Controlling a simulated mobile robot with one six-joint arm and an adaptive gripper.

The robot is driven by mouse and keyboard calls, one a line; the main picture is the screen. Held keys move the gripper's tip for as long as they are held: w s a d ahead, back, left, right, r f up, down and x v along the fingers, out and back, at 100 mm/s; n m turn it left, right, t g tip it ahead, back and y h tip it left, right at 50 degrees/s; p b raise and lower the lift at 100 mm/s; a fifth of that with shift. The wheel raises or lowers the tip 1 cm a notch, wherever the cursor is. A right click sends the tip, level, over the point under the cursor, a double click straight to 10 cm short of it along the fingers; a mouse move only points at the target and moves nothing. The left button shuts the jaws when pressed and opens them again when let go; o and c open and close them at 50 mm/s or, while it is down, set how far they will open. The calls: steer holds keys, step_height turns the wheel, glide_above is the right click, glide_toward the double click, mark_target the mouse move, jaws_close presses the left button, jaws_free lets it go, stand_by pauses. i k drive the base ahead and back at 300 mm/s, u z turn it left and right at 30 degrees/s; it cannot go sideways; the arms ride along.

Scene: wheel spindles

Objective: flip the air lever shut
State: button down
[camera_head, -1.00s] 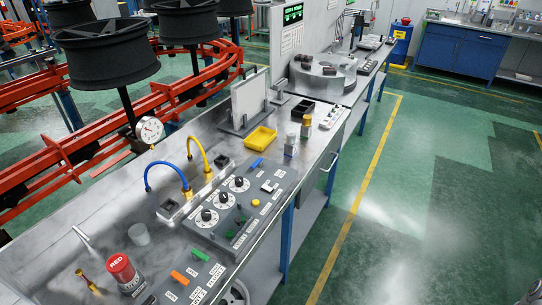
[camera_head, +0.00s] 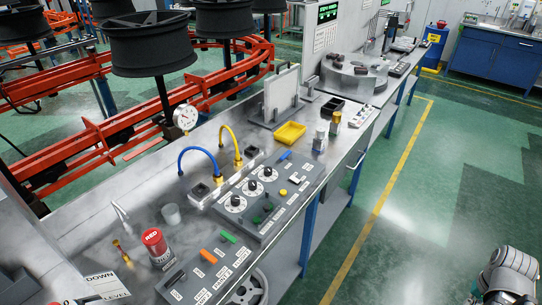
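The lower grey control panel (camera_head: 190,282) on the bench carries a black lever (camera_head: 175,279), an orange lever (camera_head: 208,256) and a green lever (camera_head: 227,237), with small white labels beside them. The larger panel (camera_head: 232,215) behind it has black dials, a blue handle (camera_head: 285,155) and a yellow button (camera_head: 283,192). The labels are too small to read, so I cannot tell which lever is the air lever or whether it stands open. A metallic piece of my arm shows at the bottom right, well away from the panels. My gripper's fingers are not visible.
A red can (camera_head: 155,243), a clear cup (camera_head: 171,214) and a spray nozzle (camera_head: 121,212) stand left of the panels. Blue and yellow hoses (camera_head: 229,140) arch behind them. A yellow tray (camera_head: 290,134) sits farther back. The green floor (camera_head: 400,230) right of the bench is clear.

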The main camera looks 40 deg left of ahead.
mark_target(288, 154)
steer(key=u, duration=1.6)
steer(key=k, duration=0.65)
steer(key=z, duration=0.7)
steer(key=i, duration=1.1)
steer(key=z, duration=0.15)
